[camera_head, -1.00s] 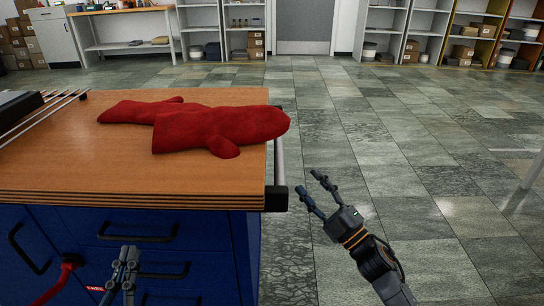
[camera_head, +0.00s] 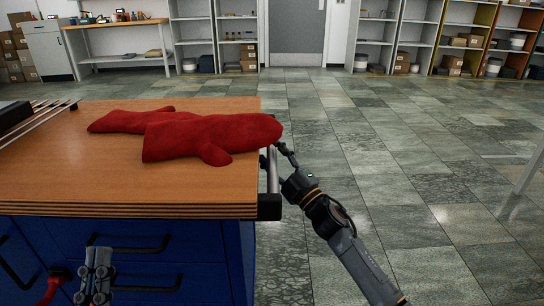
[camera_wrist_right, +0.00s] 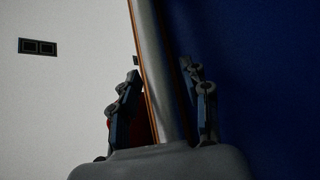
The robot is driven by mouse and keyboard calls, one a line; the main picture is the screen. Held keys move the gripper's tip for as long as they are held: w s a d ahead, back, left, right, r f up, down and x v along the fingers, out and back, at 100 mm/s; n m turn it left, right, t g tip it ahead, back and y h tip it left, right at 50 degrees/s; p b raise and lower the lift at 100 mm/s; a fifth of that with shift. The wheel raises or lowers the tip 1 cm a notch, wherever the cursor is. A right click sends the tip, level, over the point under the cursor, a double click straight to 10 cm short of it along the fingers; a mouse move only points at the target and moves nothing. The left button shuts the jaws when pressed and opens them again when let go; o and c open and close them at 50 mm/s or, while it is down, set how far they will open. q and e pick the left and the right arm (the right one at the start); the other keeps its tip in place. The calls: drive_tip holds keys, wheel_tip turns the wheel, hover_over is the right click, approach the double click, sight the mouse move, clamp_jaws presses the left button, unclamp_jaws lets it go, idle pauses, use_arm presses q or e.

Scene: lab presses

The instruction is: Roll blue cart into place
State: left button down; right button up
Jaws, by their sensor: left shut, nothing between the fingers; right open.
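The blue cart (camera_head: 238,262) stands at the left in the head view, with a wooden top (camera_head: 60,180) and blue drawers. A grey side handle (camera_head: 273,181) runs along its right edge. My right gripper (camera_head: 275,156) is open at this handle. In the right wrist view the handle bar (camera_wrist_right: 158,75) passes between the spread fingers of my right gripper (camera_wrist_right: 160,98), with the blue cart side (camera_wrist_right: 260,80) to the right. My left gripper (camera_head: 96,264) is shut and empty in front of the drawers. The cart's wheels are out of view.
Red mitts (camera_head: 205,137) lie on the cart top, near its right edge. A dark object (camera_head: 14,113) and metal rails are at the left. The tiled floor (camera_head: 400,160) is clear to the right. Shelves (camera_head: 378,30) and a workbench (camera_head: 118,24) line the back wall.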

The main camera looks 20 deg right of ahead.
drive_tip(key=shift+c, duration=0.4)
clamp_jaws()
drive_tip(key=shift+a, duration=0.1)
